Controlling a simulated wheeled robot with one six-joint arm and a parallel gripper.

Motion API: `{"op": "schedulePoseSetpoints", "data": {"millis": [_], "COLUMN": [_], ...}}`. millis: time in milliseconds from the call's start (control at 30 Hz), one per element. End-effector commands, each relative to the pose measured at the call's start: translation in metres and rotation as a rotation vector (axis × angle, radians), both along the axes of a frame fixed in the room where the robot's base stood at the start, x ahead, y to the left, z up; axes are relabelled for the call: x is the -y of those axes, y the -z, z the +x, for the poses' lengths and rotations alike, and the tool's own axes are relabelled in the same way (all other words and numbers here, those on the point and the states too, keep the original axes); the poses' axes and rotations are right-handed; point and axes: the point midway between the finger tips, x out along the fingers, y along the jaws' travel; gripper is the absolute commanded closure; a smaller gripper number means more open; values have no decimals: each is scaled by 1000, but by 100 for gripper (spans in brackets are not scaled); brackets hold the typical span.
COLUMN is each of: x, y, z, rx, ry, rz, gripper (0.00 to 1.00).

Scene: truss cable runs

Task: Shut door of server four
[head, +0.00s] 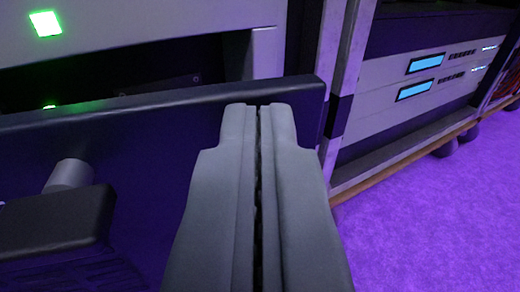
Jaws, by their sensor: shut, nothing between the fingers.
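My gripper (258,112) is in the middle foreground, with its two grey fingers shut together and nothing between them. Behind it a dark door panel (150,130) stands partly open in front of a server unit (180,28). The door's right edge is near the fingertips; I cannot tell whether they touch it. A round grey knob (70,174) and a black block (55,220) are on the door's near face at the left. A dark gap shows above the door's top edge. No number is readable on the server.
A green light (46,23) glows on the server's front. To the right, past a metal rack post (340,90), another rack holds grey units (425,75) with blue displays. Purple-lit floor (440,220) is clear at the lower right.

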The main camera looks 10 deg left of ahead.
Motion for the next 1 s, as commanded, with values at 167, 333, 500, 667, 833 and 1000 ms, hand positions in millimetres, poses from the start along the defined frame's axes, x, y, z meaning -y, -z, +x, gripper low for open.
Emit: {"op": "schedulePoseSetpoints", "data": {"millis": [167,333,500,667,833,1000], "x": [-10,-15,-18,-18,-18,-18], "y": [0,0,0,0,0,0], "z": [21,34,40,42,42,41], "rx": [1,1,0,0,0,0], "ry": [3,4,5,5,5,5], "rz": [0,0,1,1,1,1], "gripper": [100,100,100,100,100,100]}}
